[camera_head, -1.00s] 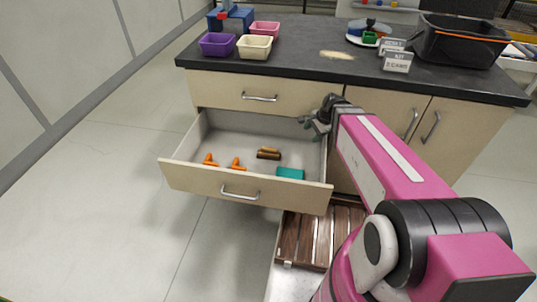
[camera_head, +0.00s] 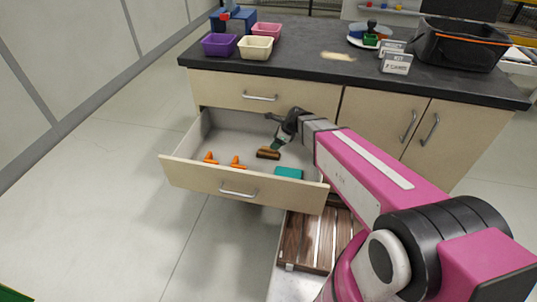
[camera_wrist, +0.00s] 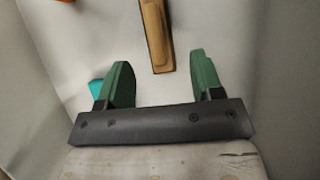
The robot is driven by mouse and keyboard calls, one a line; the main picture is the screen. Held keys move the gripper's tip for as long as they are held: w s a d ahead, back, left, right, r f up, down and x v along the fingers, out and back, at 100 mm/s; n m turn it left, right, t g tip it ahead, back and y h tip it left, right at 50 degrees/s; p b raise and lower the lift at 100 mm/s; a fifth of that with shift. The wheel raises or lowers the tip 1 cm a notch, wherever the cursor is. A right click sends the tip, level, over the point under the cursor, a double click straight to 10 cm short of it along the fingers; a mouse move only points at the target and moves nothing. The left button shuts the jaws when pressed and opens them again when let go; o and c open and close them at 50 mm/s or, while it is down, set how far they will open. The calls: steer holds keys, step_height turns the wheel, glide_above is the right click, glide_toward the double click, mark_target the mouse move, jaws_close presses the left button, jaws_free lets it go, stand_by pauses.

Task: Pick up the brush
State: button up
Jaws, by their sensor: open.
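The brush (camera_head: 267,153), brown with a wooden back and dark lower edge, lies in the open drawer (camera_head: 240,184). In the wrist view the brush (camera_wrist: 156,35) is a long tan and dark strip lying ahead of the fingers, its far end cut off by the top edge. My gripper (camera_head: 277,144) reaches down into the drawer just above and right of the brush. Its green fingers (camera_wrist: 160,82) are spread apart with nothing between them, and the brush's near end points towards the gap.
Two orange objects (camera_head: 236,162) lie left of the brush, and a teal block (camera_head: 289,172) lies near the drawer's front right. The counter (camera_head: 300,62) stands behind. A wooden slatted crate (camera_head: 307,238) sits below the drawer's right side.

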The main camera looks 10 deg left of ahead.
mark_target(268, 151)
steer(key=shift+s+x, duration=0.2)
steer(key=shift+x, duration=3.3)
steer(key=shift+a+r, duration=0.1)
steer(key=c, duration=0.9)
